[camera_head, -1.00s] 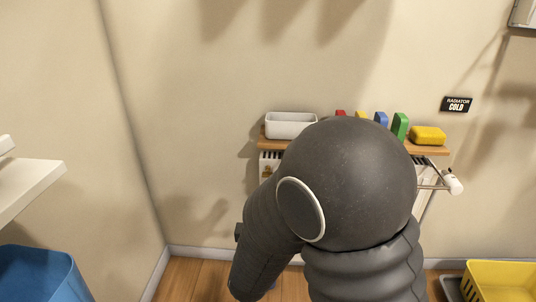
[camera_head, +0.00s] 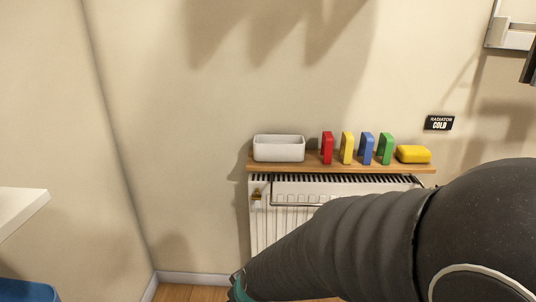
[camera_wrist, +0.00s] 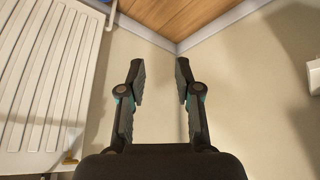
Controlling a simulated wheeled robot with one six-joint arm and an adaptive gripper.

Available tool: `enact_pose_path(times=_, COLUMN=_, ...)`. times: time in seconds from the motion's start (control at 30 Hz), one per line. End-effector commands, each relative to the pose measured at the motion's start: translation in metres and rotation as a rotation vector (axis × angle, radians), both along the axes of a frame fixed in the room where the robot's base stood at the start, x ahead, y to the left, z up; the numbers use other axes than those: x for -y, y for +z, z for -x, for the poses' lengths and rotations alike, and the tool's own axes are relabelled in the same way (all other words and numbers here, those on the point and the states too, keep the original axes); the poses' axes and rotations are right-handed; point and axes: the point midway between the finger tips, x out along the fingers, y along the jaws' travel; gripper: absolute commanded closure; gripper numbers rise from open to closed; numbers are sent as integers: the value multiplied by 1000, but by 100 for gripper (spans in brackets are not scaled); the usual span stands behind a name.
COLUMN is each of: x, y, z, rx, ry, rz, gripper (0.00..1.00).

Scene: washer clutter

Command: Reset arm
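My gripper (camera_wrist: 158,82) shows in the wrist view with its two dark fingers apart and nothing between them. Bare cream wall and a room corner lie beyond the fingers. In the head view my dark arm crosses the lower right, in front of part of the white radiator (camera_head: 285,210). The fingertips are not visible in the head view. The radiator also shows at the left of the wrist view (camera_wrist: 40,75), beside my gripper and apart from it.
A wooden shelf (camera_head: 340,171) above the radiator bears a white bin (camera_head: 279,149), red (camera_head: 327,148), yellow (camera_head: 347,148), blue (camera_head: 367,148) and green (camera_head: 386,149) blocks and a yellow sponge-like piece (camera_head: 414,154). A white ledge (camera_head: 20,208) and blue bin (camera_head: 25,291) stand left.

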Motion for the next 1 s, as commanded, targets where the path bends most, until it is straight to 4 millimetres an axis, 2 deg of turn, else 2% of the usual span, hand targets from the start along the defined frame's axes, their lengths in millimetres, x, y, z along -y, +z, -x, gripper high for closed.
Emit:
enact_pose_path(times=0.03, x=13, y=12, z=8, rx=-46, ry=-44, rz=-9, gripper=67)
enact_pose_path(times=0.3, x=95, y=67, z=59, rx=-244, ry=-300, rz=26, gripper=67)
enact_pose_path(times=0.47, x=142, y=100, z=84, rx=-258, ry=-431, rz=51, gripper=67)
enact_pose_path(times=0.6, x=177, y=129, z=99, rx=-199, ry=-512, rz=53, gripper=67)
enact_pose_path(times=0.8, x=210, y=166, z=107, rx=-56, ry=-621, rz=1, gripper=67)
enact_pose_path(times=1.0, x=226, y=180, z=112, rx=2, ry=-690, rz=-23, gripper=67)
